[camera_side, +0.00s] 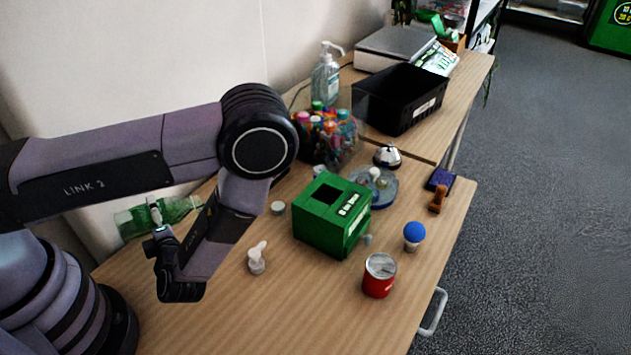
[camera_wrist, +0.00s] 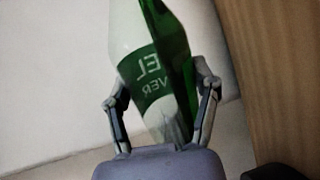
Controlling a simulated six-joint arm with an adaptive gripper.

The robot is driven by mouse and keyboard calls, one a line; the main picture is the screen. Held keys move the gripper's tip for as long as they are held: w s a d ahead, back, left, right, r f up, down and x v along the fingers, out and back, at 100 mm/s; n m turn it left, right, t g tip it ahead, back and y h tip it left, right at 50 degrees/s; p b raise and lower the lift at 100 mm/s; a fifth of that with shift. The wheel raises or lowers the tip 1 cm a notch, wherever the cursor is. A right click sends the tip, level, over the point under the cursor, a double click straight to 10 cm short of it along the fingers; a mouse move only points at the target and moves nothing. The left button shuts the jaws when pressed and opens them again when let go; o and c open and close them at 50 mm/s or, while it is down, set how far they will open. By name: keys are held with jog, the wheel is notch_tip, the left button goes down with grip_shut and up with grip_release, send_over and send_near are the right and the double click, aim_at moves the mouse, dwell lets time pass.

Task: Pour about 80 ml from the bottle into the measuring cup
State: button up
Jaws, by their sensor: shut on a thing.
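A green bottle (camera_side: 180,208) with a label lies nearly level in the grasp of my gripper (camera_side: 157,220), at the left of the side view near the wall. In the wrist view the bottle (camera_wrist: 152,68) stands between the two fingers of my gripper (camera_wrist: 161,95), which press on its sides. Its far end runs out of the frame, and I cannot tell the liquid level. No marked measuring cup can be made out clearly. A red cup-like vessel (camera_side: 378,277) with a silvery top stands near the table's front right, well apart from the bottle.
A green box (camera_side: 335,225) stands mid-table, with a small white-grey item (camera_side: 257,258) to its left. A blue-topped item (camera_side: 413,235), a wooden stamp (camera_side: 438,199), a bell (camera_side: 387,157) and a pen holder (camera_side: 325,140) stand around it. A black bin (camera_side: 400,97) is behind. The front left table is clear.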

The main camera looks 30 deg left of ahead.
jog(key=shift+f, duration=0.3)
jog(key=shift+s+a+n+t, duration=0.1)
jog(key=shift+n+t, duration=0.2)
jog(key=shift+n, duration=0.8)
jog(key=shift+s+a+f+n, duration=0.1)
jog(key=shift+s+f+n, duration=0.2)
jog(key=shift+f+n, duration=0.5)
jog(key=shift+w+f+n, duration=0.25)
jog(key=shift+f+n, duration=0.25)
jog(key=shift+n, duration=0.3)
jog(key=shift+t, duration=0.3)
